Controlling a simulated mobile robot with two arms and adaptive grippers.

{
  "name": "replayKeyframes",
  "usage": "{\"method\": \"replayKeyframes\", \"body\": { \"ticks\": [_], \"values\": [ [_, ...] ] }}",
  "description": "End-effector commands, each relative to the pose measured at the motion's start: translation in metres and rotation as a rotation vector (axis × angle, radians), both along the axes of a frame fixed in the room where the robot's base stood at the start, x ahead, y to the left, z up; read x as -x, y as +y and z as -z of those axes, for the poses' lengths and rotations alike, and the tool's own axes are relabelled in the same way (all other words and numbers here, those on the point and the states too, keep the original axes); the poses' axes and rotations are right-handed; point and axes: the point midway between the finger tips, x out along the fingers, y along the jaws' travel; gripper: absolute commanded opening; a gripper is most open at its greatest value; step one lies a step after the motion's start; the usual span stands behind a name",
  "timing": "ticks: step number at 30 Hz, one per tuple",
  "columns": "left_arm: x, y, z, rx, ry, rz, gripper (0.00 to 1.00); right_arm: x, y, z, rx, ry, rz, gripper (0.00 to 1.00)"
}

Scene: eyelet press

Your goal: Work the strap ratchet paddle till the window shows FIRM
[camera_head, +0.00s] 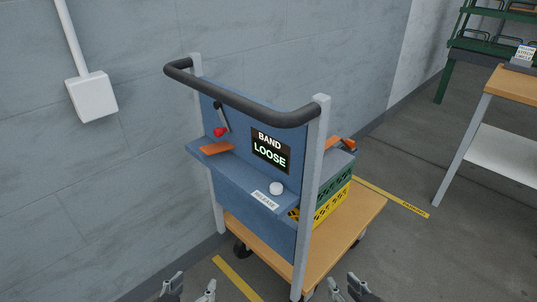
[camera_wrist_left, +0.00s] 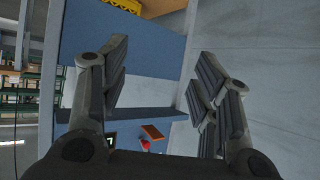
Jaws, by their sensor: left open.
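The ratchet paddle (camera_head: 223,118) is a dark lever with a red knob (camera_head: 220,132) on the cart's blue panel. The window (camera_head: 270,151) reads BAND LOOSE. An orange strap piece (camera_head: 215,148) lies on the ledge below the knob. My left gripper (camera_head: 190,290) is open and empty at the bottom edge, well apart from the paddle. In the left wrist view its open fingers (camera_wrist_left: 155,95) frame the panel, with the red knob (camera_wrist_left: 146,145) and orange strap low between them. My right gripper (camera_head: 347,291) is open and empty at the bottom edge, its lower part cut off.
A white knob (camera_head: 276,188) stands by a RELEASE label (camera_head: 264,200) on the ledge. A black handle bar (camera_head: 240,100) spans the cart's grey posts (camera_head: 311,190). Green and yellow crates (camera_head: 334,201) sit on the wooden deck behind. A workbench (camera_head: 510,86) stands at right; a wall is behind.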

Motion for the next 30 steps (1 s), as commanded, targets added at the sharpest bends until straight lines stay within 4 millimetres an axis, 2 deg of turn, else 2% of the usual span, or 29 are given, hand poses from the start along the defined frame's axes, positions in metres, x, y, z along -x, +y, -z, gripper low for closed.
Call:
{"method": "replayKeyframes", "body": {
  "ticks": [2, 13, 30],
  "values": [
    [0.0000, -0.0001, 0.0002, 0.000, 0.000, 0.000, 0.49, 0.0001, 0.0000, 0.0003, 0.000, 0.001, 0.000, 0.30],
    [0.0001, -0.0001, 0.0004, 0.000, 0.001, 0.000, 0.01, 0.0002, 0.0000, 0.0006, 0.000, 0.002, 0.000, 0.30],
    [0.0001, 0.0001, 0.0005, 0.000, 0.001, 0.000, 0.00, 0.0003, 0.0001, 0.0006, -0.001, 0.002, 0.000, 0.30]
  ]
}}
